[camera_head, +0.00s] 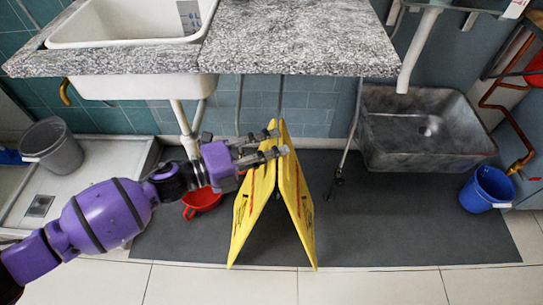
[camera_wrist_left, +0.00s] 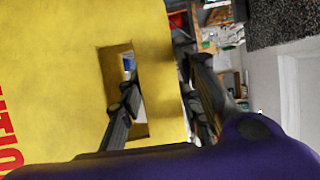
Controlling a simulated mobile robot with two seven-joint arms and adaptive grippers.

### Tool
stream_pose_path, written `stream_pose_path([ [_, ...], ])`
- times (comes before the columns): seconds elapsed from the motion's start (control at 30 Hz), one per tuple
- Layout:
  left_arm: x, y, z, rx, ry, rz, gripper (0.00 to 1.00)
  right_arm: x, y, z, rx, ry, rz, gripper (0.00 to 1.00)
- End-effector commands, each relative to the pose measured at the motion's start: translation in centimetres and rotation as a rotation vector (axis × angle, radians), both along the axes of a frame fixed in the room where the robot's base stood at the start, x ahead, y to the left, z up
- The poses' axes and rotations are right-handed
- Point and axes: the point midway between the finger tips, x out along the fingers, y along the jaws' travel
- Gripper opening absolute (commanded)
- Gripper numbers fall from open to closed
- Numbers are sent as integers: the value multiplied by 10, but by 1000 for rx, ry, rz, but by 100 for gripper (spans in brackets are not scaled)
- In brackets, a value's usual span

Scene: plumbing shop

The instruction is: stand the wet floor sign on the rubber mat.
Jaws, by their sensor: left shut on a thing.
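The yellow wet floor sign (camera_head: 298,205) is upright with its two panels spread like a tent, in the middle of the head view. Its lower edges overlap the front edge of the dark rubber mat (camera_head: 410,225); I cannot tell whether they touch it. My left gripper (camera_head: 279,142) is shut on the top of the sign. In the left wrist view, the sign's panel (camera_wrist_left: 60,70) fills the left side, with one gripper finger (camera_wrist_left: 122,115) in its handle slot and the other beside the panel's edge. My right gripper is out of view.
A stone counter (camera_head: 300,40) with a white sink (camera_head: 130,22) overhangs the back. A blue bucket (camera_head: 487,190) stands at right, a grey bin (camera_head: 52,145) at left. The mat right of the sign is mostly clear.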

Motion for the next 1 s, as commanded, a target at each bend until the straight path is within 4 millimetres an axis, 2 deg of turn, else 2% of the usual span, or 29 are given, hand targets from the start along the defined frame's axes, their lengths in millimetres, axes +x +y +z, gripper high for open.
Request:
stream_pose_path([
  [0.03,-1,-1,-12,-6,7,-1,0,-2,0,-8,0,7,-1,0],
  [0.1,-1,-1,-18,-6,6,-1,0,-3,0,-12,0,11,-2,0],
  [0.33,-1,-1,-17,-4,1,-1,0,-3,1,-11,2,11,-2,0],
  [0.37,-1,0,-20,0,4,0,34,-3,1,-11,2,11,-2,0],
  [0.5,-1,0,-19,0,5,0,50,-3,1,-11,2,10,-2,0],
  [0.83,-2,2,-19,-1,5,0,50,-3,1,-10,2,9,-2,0],
  [1.0,-11,22,-17,1,7,2,50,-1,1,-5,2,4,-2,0],
])
